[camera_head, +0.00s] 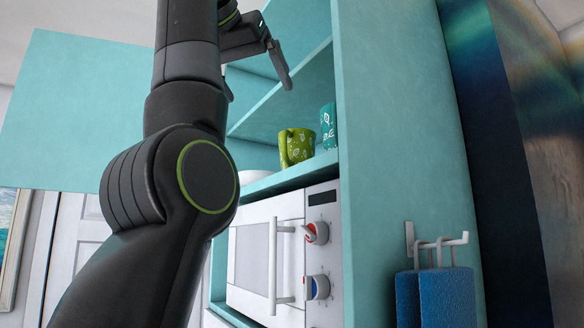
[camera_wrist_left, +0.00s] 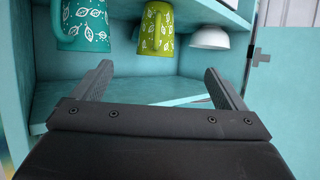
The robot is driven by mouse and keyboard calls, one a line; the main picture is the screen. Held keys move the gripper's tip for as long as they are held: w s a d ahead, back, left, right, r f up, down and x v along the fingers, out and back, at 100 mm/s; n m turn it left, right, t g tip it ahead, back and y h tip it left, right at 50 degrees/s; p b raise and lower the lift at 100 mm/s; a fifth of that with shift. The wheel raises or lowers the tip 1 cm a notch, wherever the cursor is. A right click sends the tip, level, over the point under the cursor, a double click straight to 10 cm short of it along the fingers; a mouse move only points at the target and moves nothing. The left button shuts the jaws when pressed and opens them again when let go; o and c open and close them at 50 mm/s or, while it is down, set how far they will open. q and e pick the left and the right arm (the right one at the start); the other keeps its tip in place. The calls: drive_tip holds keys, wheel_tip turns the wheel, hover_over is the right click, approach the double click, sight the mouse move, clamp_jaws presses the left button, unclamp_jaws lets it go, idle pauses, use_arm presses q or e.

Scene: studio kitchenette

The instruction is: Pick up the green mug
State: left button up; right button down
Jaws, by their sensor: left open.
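The green mug (camera_head: 296,146) with white leaf patterns stands on a shelf of the teal cabinet. It also shows in the left wrist view (camera_wrist_left: 155,32), inverted and cut by the top edge. My left gripper (camera_head: 260,90) is open and empty, above the mug's level in the head view. In the left wrist view its two fingers (camera_wrist_left: 158,70) are spread, with the green mug between their directions and apart from them. My left arm hides part of the cabinet. My right gripper is not in view.
A teal patterned cup (camera_head: 328,127) stands close beside the mug; it shows in the wrist view (camera_wrist_left: 84,24). A white bowl (camera_wrist_left: 210,38) is on the mug's other side. The cabinet's side panel (camera_head: 395,130) and open door (camera_head: 80,110) flank the shelf. A white microwave (camera_head: 262,260) sits below.

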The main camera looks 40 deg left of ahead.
use_arm(q)
drive_tip(key=w, duration=0.2)
drive_tip(key=p, duration=0.3)
approach(290, 143)
drive_tip(key=x, duration=0.5)
drive_tip(key=shift+s+f, duration=0.1)
drive_tip(key=shift+s, duration=0.05)
drive_tip(key=shift+w+a+f, duration=0.15)
drive_tip(key=shift+w, duration=0.1)
drive_tip(key=shift+w+f, duration=0.1)
drive_tip(key=w+p, duration=0.2)
drive_tip(key=w+a+p, duration=0.1)
drive_tip(key=p, duration=0.1)
drive_tip(key=shift+w+a+f, duration=0.1)
drive_tip(key=shift+w+f, duration=0.2)
drive_tip(key=shift+w, duration=0.1)
drive_tip(key=shift+w+a+f+p, duration=0.2)
drive_tip(key=shift+w+f+p, duration=0.25)
drive_tip(key=shift+w, duration=0.1)
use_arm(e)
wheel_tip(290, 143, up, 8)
use_arm(q)
drive_tip(key=shift+s, duration=0.1)
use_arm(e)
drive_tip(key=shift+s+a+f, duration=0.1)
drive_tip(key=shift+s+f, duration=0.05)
